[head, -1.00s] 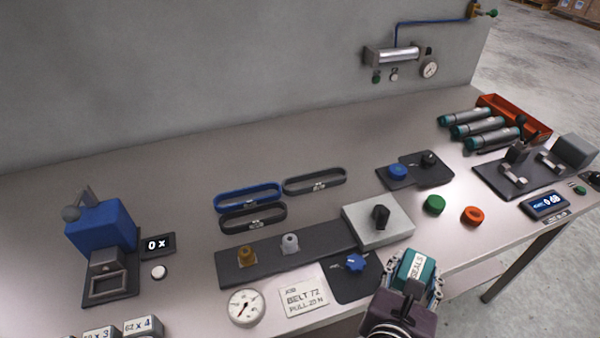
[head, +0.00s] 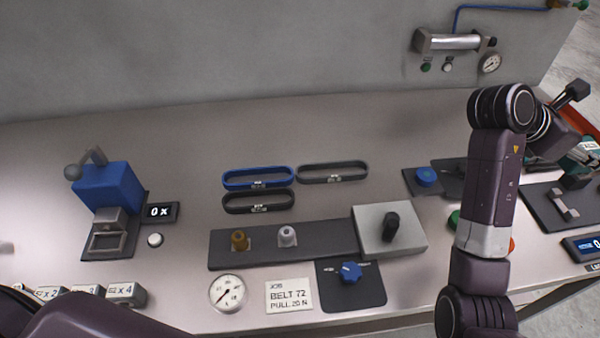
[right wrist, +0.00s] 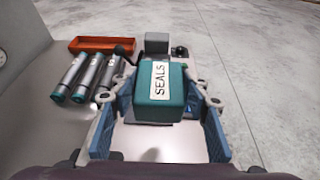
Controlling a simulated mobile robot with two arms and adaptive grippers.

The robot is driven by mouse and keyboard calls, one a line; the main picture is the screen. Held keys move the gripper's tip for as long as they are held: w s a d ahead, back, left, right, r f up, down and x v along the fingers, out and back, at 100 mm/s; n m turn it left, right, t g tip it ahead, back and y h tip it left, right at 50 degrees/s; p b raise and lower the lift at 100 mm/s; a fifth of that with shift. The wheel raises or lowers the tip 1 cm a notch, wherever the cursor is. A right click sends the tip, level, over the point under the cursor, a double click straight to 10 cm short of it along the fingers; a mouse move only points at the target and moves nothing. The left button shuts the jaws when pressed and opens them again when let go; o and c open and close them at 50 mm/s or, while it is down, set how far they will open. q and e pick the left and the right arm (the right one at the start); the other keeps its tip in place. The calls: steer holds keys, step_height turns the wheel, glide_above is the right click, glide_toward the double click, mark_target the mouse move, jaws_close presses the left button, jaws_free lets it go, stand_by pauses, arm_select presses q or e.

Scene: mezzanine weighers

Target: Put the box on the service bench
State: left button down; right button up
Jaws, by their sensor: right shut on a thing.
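The box (right wrist: 158,108) is teal with a white SEALS label. In the right wrist view it sits between the two blue-padded fingers of my right gripper (right wrist: 162,97), which is shut on it. The grey service bench (head: 330,145) fills most of the head view. The box appears above the bench's right end, near the cylinders; whether it touches anything below is unclear. In the head view my right arm reaches to the right edge, and much of its gripper is cut off or hard to make out. My left gripper is out of view.
Teal-ended cylinders (right wrist: 88,74) and an orange tray (right wrist: 100,44) lie left of the box in the wrist view. A dark clamp plate (head: 545,205) and a display (head: 583,247) are at the right. Belts (head: 258,177) lie mid-bench; the back is clear.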

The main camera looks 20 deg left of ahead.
step_height(320, 180, down, 20)
steer(key=shift+w+d+r, duration=0.1)
stand_by(0.7)
steer(key=o, duration=1.2)
steer(key=shift+o, duration=0.2)
